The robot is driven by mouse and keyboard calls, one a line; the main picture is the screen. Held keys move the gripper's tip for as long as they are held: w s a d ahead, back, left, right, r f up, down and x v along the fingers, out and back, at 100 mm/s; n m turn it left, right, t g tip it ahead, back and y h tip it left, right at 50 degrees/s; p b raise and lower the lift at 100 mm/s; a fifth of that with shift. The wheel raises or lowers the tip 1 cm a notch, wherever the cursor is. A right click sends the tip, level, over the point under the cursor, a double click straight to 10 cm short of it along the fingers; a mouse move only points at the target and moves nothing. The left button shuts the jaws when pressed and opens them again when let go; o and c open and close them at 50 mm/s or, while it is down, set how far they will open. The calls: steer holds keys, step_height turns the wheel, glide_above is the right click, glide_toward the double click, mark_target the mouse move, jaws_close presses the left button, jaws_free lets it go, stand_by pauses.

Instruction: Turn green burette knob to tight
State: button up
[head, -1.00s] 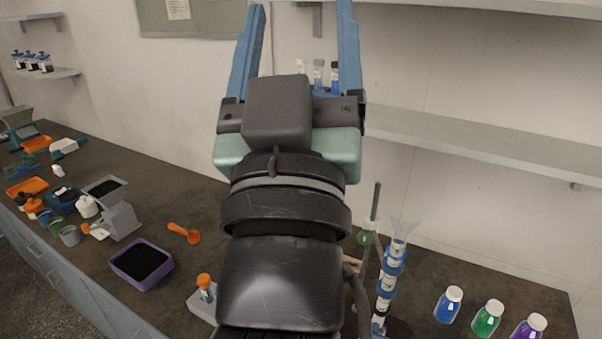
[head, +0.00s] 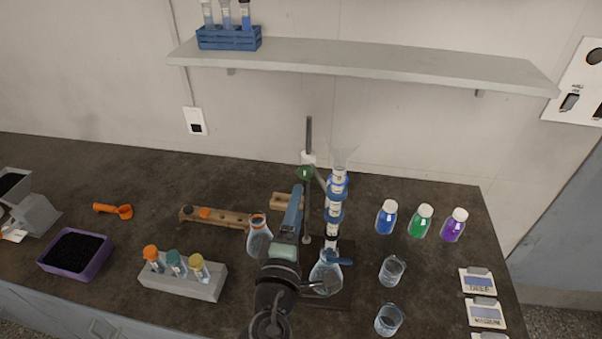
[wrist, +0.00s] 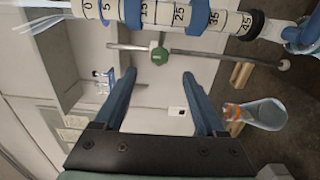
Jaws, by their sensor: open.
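The green knob (head: 306,172) sits on the clamp of the upright stand rod (head: 308,135), left of the burette (head: 338,178). The burette is upright with blue bands and a funnel on top. My gripper (head: 298,190) is just below the knob in the head view, its blue fingers seen nearly edge-on. In the wrist view the open gripper (wrist: 159,78) has nothing between its fingers. The green knob (wrist: 159,57) shows ahead of the gap between the tips, roughly centred. The burette (wrist: 185,15) runs sideways across the top of that view.
A flask (head: 326,275) stands under the burette, and another flask (head: 259,238) stands left of my gripper. Blue, green and purple bottles (head: 420,221) and two beakers stand to the right. A vial rack (head: 183,288) is at front left. A shelf (head: 370,62) hangs above.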

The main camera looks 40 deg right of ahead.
mark_target(305, 175)
steer(key=p+x, duration=0.1)
steer(key=x, duration=0.8)
steer(key=shift+a, duration=0.1)
jaws_close()
